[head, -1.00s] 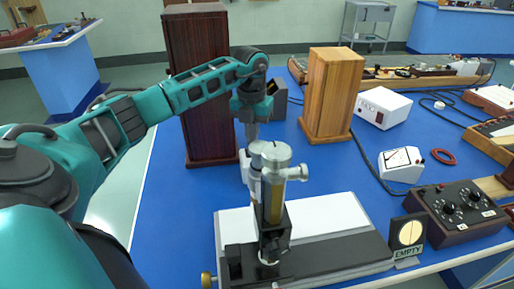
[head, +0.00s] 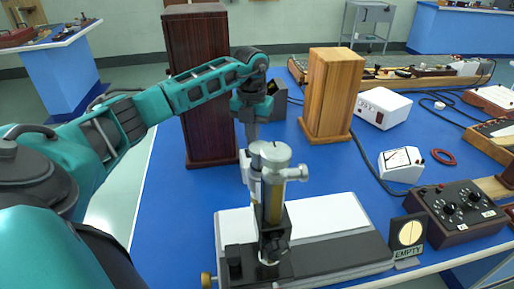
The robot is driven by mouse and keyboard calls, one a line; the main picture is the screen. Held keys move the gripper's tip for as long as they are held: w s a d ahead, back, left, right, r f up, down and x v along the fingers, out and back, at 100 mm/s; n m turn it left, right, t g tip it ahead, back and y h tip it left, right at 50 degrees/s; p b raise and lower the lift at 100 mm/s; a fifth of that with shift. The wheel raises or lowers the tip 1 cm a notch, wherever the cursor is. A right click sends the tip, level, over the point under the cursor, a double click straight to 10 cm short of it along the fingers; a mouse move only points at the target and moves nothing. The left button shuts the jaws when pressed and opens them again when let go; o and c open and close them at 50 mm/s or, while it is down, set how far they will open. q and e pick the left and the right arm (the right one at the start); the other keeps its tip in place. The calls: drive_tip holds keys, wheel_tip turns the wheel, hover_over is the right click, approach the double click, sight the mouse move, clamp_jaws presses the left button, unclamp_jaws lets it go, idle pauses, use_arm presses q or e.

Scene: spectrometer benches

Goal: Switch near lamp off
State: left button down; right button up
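No thing in the head view can be told for certain as the near lamp. A small dark box (head: 277,101), perhaps a lamp housing, stands on the blue bench behind my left wrist and is partly hidden by it. My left arm comes in from the left, and its gripper (head: 246,165) points down beside an upright brass-and-grey instrument (head: 272,200). The instrument hides part of the gripper, so its fingers cannot be made out clearly, nor whether they touch anything. My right gripper is not in view.
A tall dark wooden cabinet (head: 198,90) and a lighter wooden box (head: 331,95) flank the wrist. A white box with red lights (head: 383,107), a white meter (head: 401,165), a dark knob box (head: 457,211) and an "EMPTY" sign (head: 408,238) stand at right. The blue bench's left side is clear.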

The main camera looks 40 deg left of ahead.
sight(253, 149)
use_arm(q)
drive_tip(key=shift+f+b, duration=0.6)
drive_tip(key=shift+f, duration=0.5)
idle(0.9)
wheel_tip(253, 149, up, 5)
drive_tip(key=p, duration=0.4)
drive_tip(key=shift+r+p, duration=0.1)
drive_tip(key=shift+p, duration=0.25)
drive_tip(key=shift+r+p, duration=0.65)
drive_tip(key=shift+r, duration=0.35)
drive_tip(key=shift+f, duration=0.1)
